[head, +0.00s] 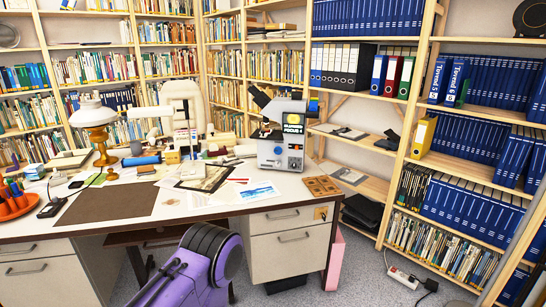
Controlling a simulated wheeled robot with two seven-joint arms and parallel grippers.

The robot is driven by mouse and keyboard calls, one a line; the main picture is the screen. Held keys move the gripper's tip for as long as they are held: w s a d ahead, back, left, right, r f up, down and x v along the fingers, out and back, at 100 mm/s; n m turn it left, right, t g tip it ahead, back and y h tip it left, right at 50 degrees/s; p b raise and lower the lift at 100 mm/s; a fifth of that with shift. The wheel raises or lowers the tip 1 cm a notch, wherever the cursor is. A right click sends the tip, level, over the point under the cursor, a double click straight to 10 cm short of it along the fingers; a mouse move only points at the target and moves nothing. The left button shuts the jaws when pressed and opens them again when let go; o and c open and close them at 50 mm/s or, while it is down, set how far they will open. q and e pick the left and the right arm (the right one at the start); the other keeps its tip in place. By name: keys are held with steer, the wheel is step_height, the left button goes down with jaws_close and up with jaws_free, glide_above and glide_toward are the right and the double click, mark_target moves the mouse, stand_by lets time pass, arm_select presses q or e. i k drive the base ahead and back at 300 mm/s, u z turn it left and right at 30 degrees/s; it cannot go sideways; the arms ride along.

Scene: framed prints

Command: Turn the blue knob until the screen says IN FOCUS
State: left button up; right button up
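A light grey microscope-like device (270,152) stands upright at the back right of the desk, with a black eyepiece tube leaning up to the left. Its small dark screen (292,123) shows yellow lettering with the word FOCUS and a mark after it, too small to read fully. A small blue part, which looks like the blue knob (313,106), sticks out at the device's upper right side. Neither of my grippers shows in the head view, and nothing is seen touching the device or the knob.
A purple and black jointed part fills the bottom middle. Bookshelves line the walls; a power strip lies on the floor.

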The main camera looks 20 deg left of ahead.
mark_target(278, 151)
steer(key=z, duration=0.75)
steer(key=i, duration=1.45)
steer(key=u, duration=0.3)
